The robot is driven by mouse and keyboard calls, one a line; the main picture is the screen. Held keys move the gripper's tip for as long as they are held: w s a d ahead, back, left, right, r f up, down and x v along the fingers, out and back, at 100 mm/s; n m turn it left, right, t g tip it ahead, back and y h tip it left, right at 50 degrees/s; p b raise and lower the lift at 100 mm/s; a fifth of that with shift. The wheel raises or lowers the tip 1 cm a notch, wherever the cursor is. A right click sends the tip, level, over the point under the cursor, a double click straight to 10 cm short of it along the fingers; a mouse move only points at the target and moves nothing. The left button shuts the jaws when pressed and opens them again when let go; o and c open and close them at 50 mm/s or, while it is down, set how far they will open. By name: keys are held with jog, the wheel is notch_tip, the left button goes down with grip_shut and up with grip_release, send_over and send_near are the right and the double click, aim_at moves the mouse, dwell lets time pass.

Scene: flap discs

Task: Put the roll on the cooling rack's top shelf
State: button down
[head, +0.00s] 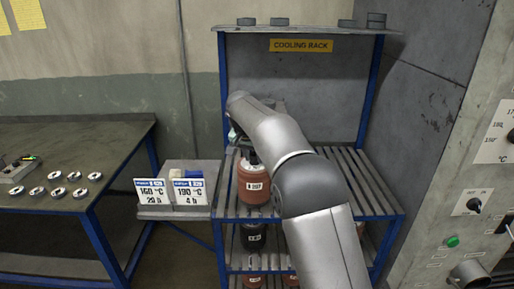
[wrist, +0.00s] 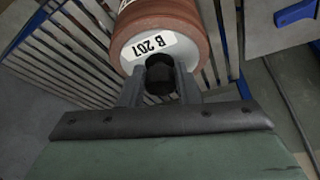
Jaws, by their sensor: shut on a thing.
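The roll (head: 252,187) is a reddish-brown cylinder with a white label and a dark stub at its upper end. In the head view it stands upright at the front left of the cooling rack's top slatted shelf (head: 345,165). In the wrist view the roll (wrist: 160,18) shows a label reading B 207. My gripper (wrist: 160,78) is shut on the black stub at the roll's end. In the head view my arm partly hides the gripper. The roll's base looks level with the slats, but I cannot tell whether it touches them.
Lower shelves hold a dark roll (head: 253,236) and other rolls. Two temperature cards (head: 189,191) stand on a small side table at the left. A workbench (head: 60,150) with several metal rings is farther left. A control cabinet (head: 465,200) stands at the right. Slats right of my arm look clear.

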jog(key=shift+d+f, duration=0.1)
jog(key=shift+f, duration=0.7)
jog(key=c, duration=1.1)
grip_release()
jog(key=shift+s+f, duration=0.1)
jog(key=shift+f, duration=0.05)
jog(key=b+v, duration=0.1)
jog(key=v, duration=1.1)
jog(key=s+d+f+n+g, duration=0.1)
jog(key=s+d+f, duration=0.1)
jog(key=s+d, duration=0.6)
jog(key=s+d+f+n+g, duration=0.1)
jog(key=s+d+f, duration=0.2)
jog(key=s+d, duration=0.55)
jog(key=shift+n+g+y, duration=0.6)
jog(key=shift+n+y, duration=0.1)
jog(key=shift+n, duration=0.1)
jog(key=s+d+f, duration=0.2)
jog(key=s+f, duration=0.2)
jog(key=s, duration=0.3)
jog(key=s+d+f, duration=0.2)
jog(key=s+f, duration=0.2)
jog(key=s, duration=0.4)
jog(key=s+d+f, duration=0.2)
jog(key=s+f, duration=0.2)
jog(key=s, duration=0.4)
jog(key=shift+s+d+f, duration=0.15)
jog(key=shift+f, duration=0.15)
